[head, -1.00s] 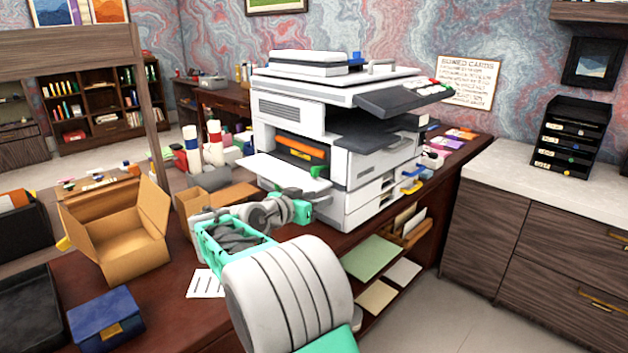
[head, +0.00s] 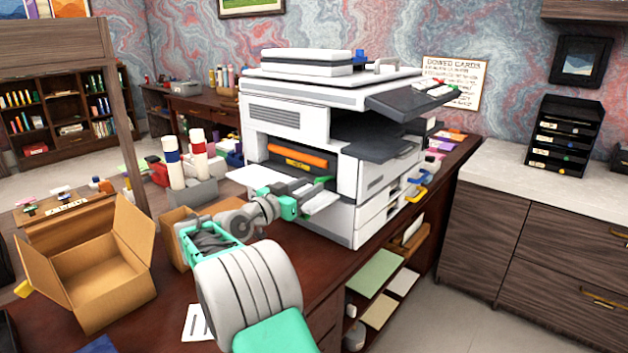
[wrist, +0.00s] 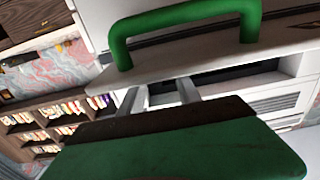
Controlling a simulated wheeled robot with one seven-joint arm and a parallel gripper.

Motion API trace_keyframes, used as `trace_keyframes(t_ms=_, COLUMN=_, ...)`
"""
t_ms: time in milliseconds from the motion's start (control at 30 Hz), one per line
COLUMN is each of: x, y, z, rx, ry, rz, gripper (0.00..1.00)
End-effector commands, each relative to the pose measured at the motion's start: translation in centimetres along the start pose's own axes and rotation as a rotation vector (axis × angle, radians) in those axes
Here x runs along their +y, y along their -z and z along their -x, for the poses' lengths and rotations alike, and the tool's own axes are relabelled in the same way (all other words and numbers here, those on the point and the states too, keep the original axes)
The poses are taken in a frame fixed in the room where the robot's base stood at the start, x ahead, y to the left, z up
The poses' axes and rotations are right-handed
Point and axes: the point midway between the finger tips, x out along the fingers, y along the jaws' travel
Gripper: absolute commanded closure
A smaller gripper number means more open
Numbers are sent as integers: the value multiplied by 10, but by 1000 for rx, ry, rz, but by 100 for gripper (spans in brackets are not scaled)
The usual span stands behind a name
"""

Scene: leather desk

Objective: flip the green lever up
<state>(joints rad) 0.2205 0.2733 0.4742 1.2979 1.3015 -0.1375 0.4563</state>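The white printer (head: 300,112) stands on the desk with its front panel (head: 256,177) folded down flat, an orange part (head: 298,157) showing in the opening. A small green lever-like piece (head: 322,180) sits at the right of the opening. My gripper (head: 292,206) is just in front of the panel, overlapping it in the head view; contact cannot be told. In the wrist view, a green U-shaped handle (wrist: 185,18) is on a pale panel (wrist: 200,52) close ahead. A large green and dark block fills the lower part. My fingers' gap is not clear.
An open cardboard box (head: 95,262) is left of my arm. A holder with red-and-white and blue-and-white rolls (head: 172,157) stands left of the printer. Shelves with paper (head: 375,272) are under the desk; a counter (head: 560,185) is at the right.

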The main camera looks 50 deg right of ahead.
Motion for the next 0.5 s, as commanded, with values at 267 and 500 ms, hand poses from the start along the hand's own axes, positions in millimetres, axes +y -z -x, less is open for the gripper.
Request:
trace_keyframes(t_ms=267, x=0, y=0, z=-45, rx=-1, ry=0, rz=0, gripper=60)
trace_keyframes(t_ms=500, x=-2, y=-1, z=-48, rx=-1, ry=4, rz=0, gripper=60)
